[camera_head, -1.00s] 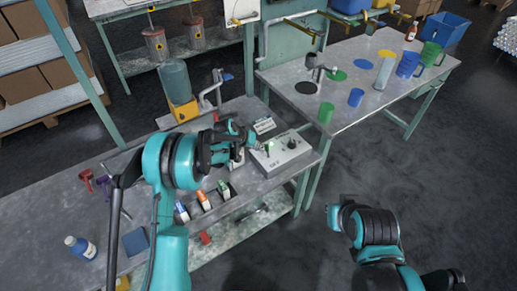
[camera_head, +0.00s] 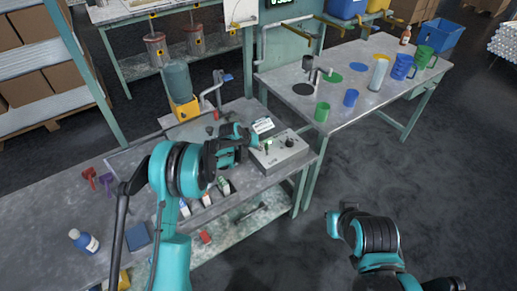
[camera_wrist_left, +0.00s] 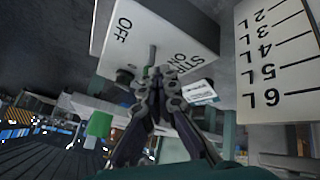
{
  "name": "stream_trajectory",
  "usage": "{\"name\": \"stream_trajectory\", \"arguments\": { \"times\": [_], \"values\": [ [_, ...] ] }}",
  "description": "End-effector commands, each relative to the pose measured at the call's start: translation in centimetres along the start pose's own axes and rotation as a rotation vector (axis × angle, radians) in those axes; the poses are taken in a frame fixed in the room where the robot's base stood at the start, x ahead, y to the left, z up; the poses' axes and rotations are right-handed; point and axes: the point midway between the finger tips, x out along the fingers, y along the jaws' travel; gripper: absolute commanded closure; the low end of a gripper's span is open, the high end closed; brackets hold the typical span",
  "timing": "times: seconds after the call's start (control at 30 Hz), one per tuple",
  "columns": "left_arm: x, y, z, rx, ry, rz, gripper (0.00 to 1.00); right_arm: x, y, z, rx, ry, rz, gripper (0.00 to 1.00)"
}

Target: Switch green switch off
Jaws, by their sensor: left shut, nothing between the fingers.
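The grey control box (camera_head: 284,156) sits on the near bench, with a dark knob and a small upright switch lever (camera_head: 267,147) that looks green. My left gripper (camera_head: 256,141) is shut and empty, at the lever's left side. In the left wrist view the box (camera_wrist_left: 190,30) carries the words OFF and STIR ON, with the grey lever stem (camera_wrist_left: 152,55) between them. My left fingertips (camera_wrist_left: 158,76) are together at the lever's end and partly hide it. I cannot tell whether they touch it.
A yellow-based dispenser (camera_head: 183,108) stands behind my left gripper. A white panel with litre marks (camera_wrist_left: 275,70) is at right in the wrist view. The floor between is clear.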

Motion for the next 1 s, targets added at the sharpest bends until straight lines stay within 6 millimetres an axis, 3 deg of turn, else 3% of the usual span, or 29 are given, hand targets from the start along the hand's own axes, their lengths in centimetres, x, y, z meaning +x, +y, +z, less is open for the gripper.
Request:
{"name": "stream_trajectory", "arguments": {
  "times": [1.0],
  "values": [
    [-0.9,2.4,1.7,0.0,-0.001,0.001,1.0,0.2,0.0,0.2,0.0,0.0,0.0,1.0]
  ]
}}
